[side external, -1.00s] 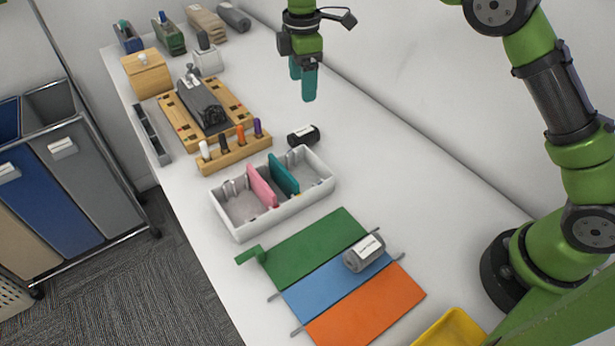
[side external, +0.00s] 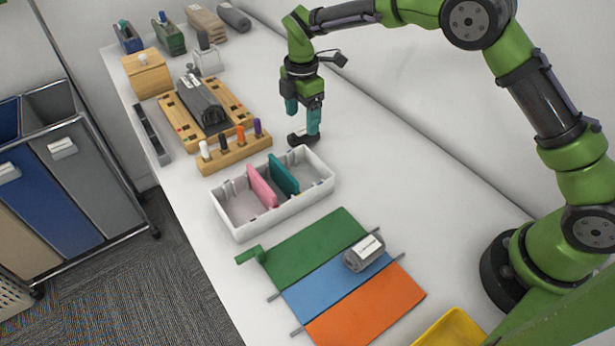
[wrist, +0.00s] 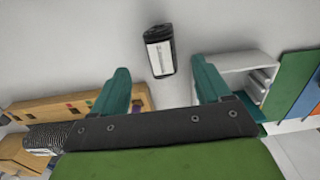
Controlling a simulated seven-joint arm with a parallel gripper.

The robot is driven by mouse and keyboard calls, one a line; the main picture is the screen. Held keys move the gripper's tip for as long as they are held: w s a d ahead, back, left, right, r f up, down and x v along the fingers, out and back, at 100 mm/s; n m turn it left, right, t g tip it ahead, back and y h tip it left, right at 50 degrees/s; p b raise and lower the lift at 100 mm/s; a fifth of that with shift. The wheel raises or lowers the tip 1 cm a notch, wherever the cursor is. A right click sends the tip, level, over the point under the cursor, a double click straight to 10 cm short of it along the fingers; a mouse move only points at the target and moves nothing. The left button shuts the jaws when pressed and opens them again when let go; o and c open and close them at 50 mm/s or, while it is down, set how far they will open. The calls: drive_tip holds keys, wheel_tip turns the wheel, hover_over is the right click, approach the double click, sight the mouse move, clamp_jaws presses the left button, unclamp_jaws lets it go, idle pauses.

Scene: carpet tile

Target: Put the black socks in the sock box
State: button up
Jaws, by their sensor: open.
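The black socks (side external: 294,137) are a small dark roll with a pale label, lying on the white table just behind the box. They also show whole in the wrist view (wrist: 160,50), ahead of the gap between my fingertips. My gripper (side external: 302,124) is open and points down just above the socks, one teal finger partly covering them in the side view. I see no grip on them. The sock box (side external: 290,208) is a white open box with a pink divider (side external: 261,186) and a teal divider (side external: 284,174). Its compartments look largely empty.
A grey labelled roll (side external: 363,252) lies on green, blue and orange panels (side external: 310,242) in front of the box. A wooden rack with coloured pegs (side external: 235,154) stands left of the socks. A yellow tray (side external: 450,328) is at the bottom. Table right of the box is clear.

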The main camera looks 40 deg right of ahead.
sight(303, 130)
drive_tip(key=shift+s+f, duration=0.1)
drive_tip(key=shift+f, duration=2.6)
drive_tip(key=c, duration=1.1)
drive_tip(key=r, duration=0.9)
drive_tip(key=shift+s+a+r, duration=0.1)
drive_tip(key=shift+a+r, duration=0.25)
drive_tip(key=shift+a, duration=0.05)
drive_tip(key=shift+c, duration=0.2)
drive_tip(key=s+a, duration=0.1)
drive_tip(key=a, duration=0.3)
drive_tip(key=s+a+n, duration=0.1)
drive_tip(key=s+a, duration=0.1)
drive_tip(key=a, duration=0.1)
drive_tip(key=s+a+n, duration=0.1)
drive_tip(key=a, duration=0.3)
drive_tip(key=shift+s+a+r, duration=0.15)
drive_tip(key=shift+a+r, duration=0.15)
drive_tip(key=shift+a, duration=0.05)
drive_tip(key=s+a, duration=0.6)
drive_tip(key=a, duration=0.3)
drive_tip(key=f, duration=0.3)
drive_tip(key=f+m, duration=0.1)
drive_tip(key=f, duration=0.2)
drive_tip(key=f+m, duration=0.1)
drive_tip(key=f, duration=0.2)
drive_tip(key=shift+w+d+f, duration=0.15)
drive_tip(key=shift+w+f, duration=0.1)
